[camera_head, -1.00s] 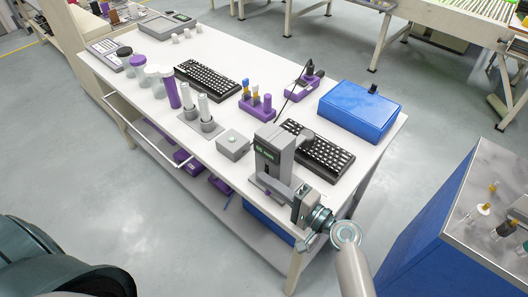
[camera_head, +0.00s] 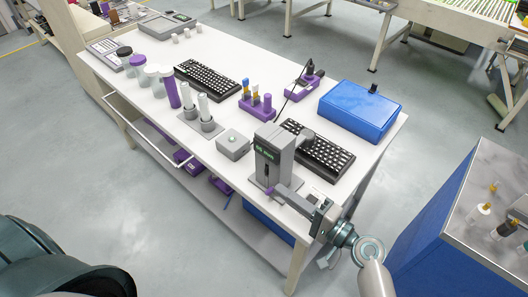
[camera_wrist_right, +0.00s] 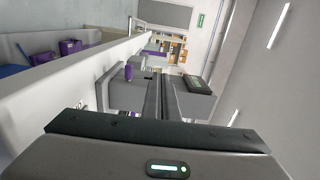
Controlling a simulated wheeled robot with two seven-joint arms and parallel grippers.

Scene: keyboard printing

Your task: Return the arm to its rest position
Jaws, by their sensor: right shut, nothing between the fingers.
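My right gripper (camera_head: 278,191) is shut and empty in the head view. Its fingers point left toward the front foot of the grey upright device (camera_head: 271,158), close to the table's near edge. I cannot tell whether the fingertips touch it. The right arm reaches in from the lower right. In the right wrist view the gripper body fills the bottom, and the grey device with its small display (camera_wrist_right: 199,84) shows just beyond. My left gripper is not in view.
The white table (camera_head: 215,60) holds a black keyboard (camera_head: 207,78), another keyboard (camera_head: 318,150) behind the device, a blue box (camera_head: 359,110), purple holders and jars. A blue cabinet (camera_head: 440,225) stands on the right. Open floor lies between it and the table.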

